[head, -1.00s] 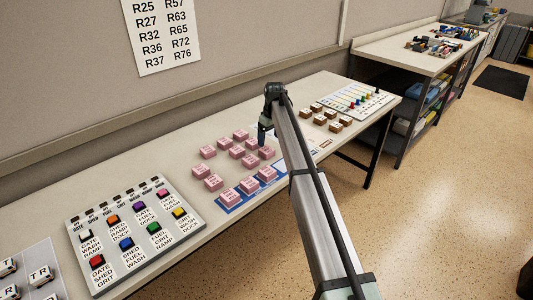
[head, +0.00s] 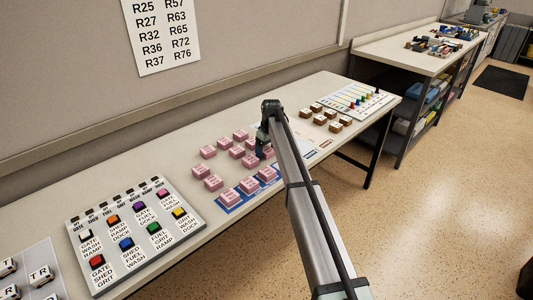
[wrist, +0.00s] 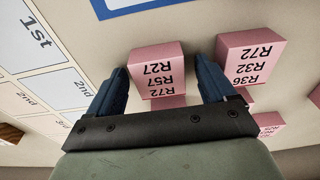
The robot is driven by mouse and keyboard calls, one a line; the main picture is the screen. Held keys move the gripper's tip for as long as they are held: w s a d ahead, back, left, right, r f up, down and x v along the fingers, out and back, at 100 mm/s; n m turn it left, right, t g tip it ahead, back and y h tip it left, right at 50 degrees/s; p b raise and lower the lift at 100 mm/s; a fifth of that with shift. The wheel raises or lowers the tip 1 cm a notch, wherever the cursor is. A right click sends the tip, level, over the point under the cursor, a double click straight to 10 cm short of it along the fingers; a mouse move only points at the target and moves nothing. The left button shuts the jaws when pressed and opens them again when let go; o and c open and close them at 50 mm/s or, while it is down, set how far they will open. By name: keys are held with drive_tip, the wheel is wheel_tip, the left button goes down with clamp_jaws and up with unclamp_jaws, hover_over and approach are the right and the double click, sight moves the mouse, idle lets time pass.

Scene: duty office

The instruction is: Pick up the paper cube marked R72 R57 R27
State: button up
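The pink paper cube marked R72 R57 R27 (wrist: 158,72) is in the middle of the wrist view, its print upside down. My gripper (wrist: 160,64) is open, with one dark blue finger on each side of this cube and a small gap visible at each side. In the head view my gripper (head: 261,154) is down among the pink cubes; the arm hides part of that spot, so I cannot single out the marked cube there.
A pink cube (wrist: 248,57) marked R36 R32 R72 stands close beside my right finger. More pink cubes (head: 214,182) lie to the left. Brown blocks (head: 335,126) stand to the right. A button panel (head: 130,225) lies at the front left.

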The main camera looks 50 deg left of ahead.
drive_tip(key=c, duration=1)
